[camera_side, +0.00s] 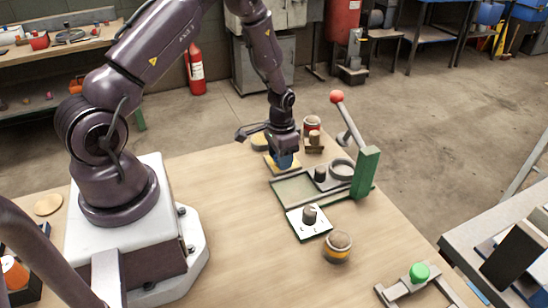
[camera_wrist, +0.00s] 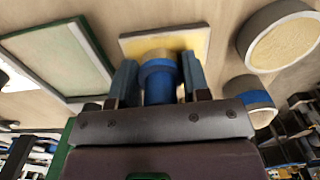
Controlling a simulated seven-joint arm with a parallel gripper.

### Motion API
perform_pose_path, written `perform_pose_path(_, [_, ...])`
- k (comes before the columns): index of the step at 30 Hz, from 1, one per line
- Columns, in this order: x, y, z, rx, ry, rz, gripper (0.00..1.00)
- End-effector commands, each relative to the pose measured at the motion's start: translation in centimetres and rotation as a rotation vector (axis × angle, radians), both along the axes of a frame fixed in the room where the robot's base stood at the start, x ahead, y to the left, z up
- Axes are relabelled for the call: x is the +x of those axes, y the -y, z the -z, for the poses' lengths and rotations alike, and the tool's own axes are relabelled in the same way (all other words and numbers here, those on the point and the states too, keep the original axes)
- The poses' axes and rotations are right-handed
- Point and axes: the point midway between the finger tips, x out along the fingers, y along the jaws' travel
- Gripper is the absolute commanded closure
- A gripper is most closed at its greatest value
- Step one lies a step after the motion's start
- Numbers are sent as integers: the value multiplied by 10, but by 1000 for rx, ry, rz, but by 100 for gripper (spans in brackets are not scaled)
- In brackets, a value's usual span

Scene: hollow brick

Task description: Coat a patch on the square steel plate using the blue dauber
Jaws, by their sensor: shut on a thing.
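My gripper (camera_wrist: 160,82) is shut on the blue dauber (camera_wrist: 159,86), with one finger on each side of it. In the side view my gripper (camera_side: 284,155) points down, and the dauber's blue body (camera_side: 284,161) shows below it. The dauber's tip is at or just over a square plate with a pale yellow face (camera_wrist: 191,42); I cannot tell whether they touch. This plate also shows in part under the gripper in the side view (camera_side: 271,164). I cannot tell for sure that it is the steel plate. A green-framed flat panel (camera_wrist: 55,55) lies to its left in the wrist view.
A round dish with a pale yellow fill (camera_wrist: 283,38) lies to the right in the wrist view. A green post (camera_side: 366,172) and red-knobbed lever (camera_side: 337,97) stand close by. A dial panel (camera_side: 309,221), a jar (camera_side: 338,247) and a red can (camera_side: 312,124) are also around.

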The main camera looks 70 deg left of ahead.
Motion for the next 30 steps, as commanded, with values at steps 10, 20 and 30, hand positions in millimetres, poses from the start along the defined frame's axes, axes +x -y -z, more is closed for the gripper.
perform_pose_path(10, [32, 0, 1, 1, 1, 0, 76])
perform_pose_path(20, [47, 0, -23, 1, 3, 0, 76])
perform_pose_path(30, [46, 0, -53, 1, 2, 0, 76])
